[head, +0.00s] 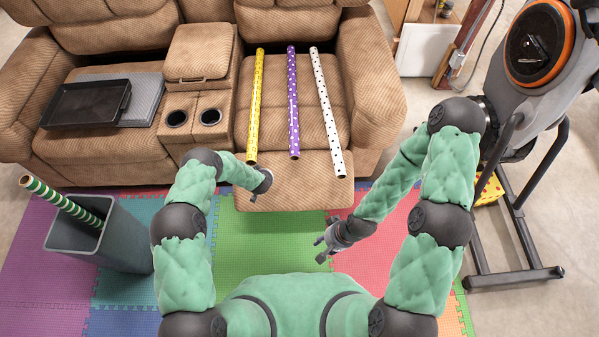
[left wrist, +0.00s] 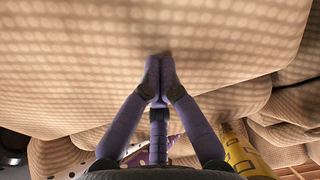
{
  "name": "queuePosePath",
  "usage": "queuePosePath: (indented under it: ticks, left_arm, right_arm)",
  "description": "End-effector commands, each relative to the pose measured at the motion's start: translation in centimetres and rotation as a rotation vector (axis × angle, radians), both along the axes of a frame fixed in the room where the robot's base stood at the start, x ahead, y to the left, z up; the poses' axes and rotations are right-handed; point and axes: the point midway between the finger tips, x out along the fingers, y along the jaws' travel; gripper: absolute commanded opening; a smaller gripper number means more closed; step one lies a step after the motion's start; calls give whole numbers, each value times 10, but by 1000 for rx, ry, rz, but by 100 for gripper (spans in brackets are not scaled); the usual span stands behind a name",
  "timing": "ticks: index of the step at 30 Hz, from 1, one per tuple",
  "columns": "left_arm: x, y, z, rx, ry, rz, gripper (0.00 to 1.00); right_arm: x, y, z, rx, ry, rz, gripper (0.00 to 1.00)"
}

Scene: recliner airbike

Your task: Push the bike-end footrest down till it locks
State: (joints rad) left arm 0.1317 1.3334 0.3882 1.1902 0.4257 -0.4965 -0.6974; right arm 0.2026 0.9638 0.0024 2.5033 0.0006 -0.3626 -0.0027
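The bike-end footrest (head: 305,190) is the brown padded flap in front of the right seat, on the side near the exercise bike. It stands out raised, roughly level with the seat. My left gripper (head: 254,197) is over its left front part, fingers pointing at the padding. In the left wrist view the fingertips (left wrist: 160,64) are together, with nothing between them, close to the brown upholstery (left wrist: 85,60); I cannot tell if they press on it. My right gripper (head: 320,249) is open and empty, in front of the footrest above the mat.
A grey bin (head: 100,250) with a green striped roll stands left. The exercise bike (head: 545,180) stands right. Foam mats (head: 270,240) cover the floor.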

Motion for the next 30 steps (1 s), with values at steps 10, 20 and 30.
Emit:
queuePosePath:
  ticks: [10,20,30]
  left_arm:
    - [-1,-1,-14,0,-16,-1,0]
    - [1,-1,-31,-2,-52,-1,0]
    - [2,-1,-31,-2,-53,-1,0]
  right_arm:
    - [0,0,0,0,0,0,40]
    - [0,0,0,0,0,0,40]
    - [0,0,0,0,0,0,40]
